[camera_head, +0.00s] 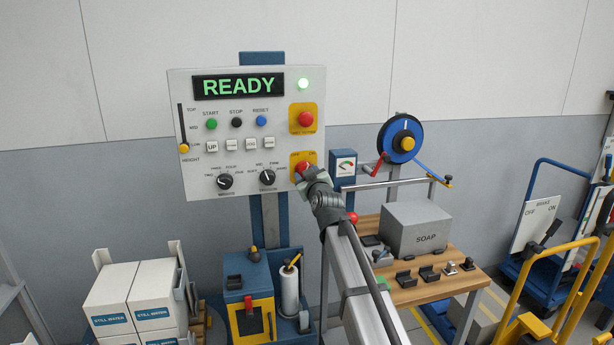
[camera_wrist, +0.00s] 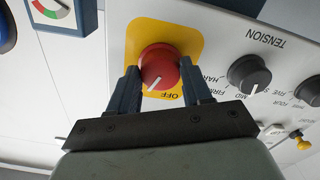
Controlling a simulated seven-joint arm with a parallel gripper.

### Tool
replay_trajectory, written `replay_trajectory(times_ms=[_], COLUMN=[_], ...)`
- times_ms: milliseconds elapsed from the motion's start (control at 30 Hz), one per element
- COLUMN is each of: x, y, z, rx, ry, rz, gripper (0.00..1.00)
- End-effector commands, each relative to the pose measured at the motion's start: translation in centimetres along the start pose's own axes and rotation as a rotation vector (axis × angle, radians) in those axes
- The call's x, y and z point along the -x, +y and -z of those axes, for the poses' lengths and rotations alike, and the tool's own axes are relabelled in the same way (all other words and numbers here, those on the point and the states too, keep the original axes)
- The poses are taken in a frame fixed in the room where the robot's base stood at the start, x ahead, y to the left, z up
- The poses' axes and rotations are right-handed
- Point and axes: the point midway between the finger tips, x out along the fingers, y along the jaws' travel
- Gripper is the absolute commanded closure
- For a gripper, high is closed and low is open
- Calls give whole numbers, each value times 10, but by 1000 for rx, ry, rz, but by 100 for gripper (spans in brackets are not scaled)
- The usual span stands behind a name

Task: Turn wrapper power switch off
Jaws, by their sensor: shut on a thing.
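The wrapper power switch is a red rotary knob (camera_wrist: 160,66) on a yellow plate (camera_wrist: 187,36), with a white pointer line. In the wrist view, my gripper (camera_wrist: 159,74) has one finger on each side of the knob and is shut on it. The pointer slants down and to the left, near the upside-down OFF label. The other label is hidden. In the head view, the knob (camera_head: 302,167) sits at the lower right of the control panel (camera_head: 240,155), partly covered by my gripper (camera_head: 308,175).
A red stop button (camera_head: 305,119) sits just above the switch. The tension dial (camera_head: 267,177) is to its left. A gauge box (camera_head: 343,166) and blue reel (camera_head: 400,140) stand to the right. A soap box (camera_head: 417,228) rests on the wooden table (camera_head: 440,283).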

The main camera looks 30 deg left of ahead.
Motion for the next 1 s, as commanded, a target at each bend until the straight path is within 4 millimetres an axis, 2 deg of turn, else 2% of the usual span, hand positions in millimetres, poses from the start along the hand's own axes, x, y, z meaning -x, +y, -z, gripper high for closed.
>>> replay_trajectory(times_ms=[1000], x=[0], y=[2], z=[2], rx=[939], ry=[1], rz=[-1], gripper=[82])
